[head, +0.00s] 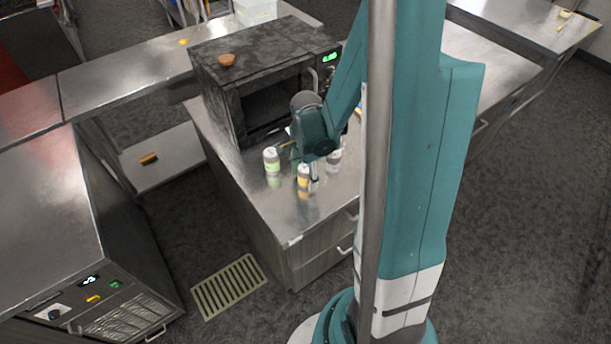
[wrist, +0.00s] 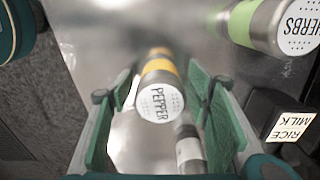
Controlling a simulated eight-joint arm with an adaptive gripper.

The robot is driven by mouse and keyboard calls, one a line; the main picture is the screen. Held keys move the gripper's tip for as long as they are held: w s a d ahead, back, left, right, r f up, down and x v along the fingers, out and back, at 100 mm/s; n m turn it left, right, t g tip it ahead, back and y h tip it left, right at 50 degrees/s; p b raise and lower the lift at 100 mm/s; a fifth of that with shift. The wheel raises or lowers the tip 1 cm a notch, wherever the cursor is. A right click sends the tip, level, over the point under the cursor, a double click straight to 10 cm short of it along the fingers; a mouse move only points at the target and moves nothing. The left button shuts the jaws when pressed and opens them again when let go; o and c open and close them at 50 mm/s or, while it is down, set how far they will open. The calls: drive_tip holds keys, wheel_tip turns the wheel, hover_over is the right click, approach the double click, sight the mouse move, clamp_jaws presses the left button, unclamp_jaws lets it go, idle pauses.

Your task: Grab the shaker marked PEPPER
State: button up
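The PEPPER shaker (wrist: 160,103) has a white lettered cap and a yellow band, and it stands upright on the steel counter. In the wrist view it sits between the two green fingers of my gripper (wrist: 164,88), with a visible gap on the right side. My gripper is open around it. In the head view the yellow-banded shaker (head: 304,178) stands just below my gripper, near the counter's front part. My wrist partly hides the fingers there.
A HERBS shaker (wrist: 262,24) with a green band stands to the right in the wrist view. Another shaker (wrist: 188,147) with a pale label is close by the right finger. A dark microwave (head: 262,75) stands behind on the counter (head: 265,205).

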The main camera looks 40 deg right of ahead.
drive_tip(key=c, duration=0.9)
drive_tip(key=shift+r, duration=0.1)
drive_tip(key=shift+r+p, duration=0.45)
drive_tip(key=shift+r, duration=4.45)
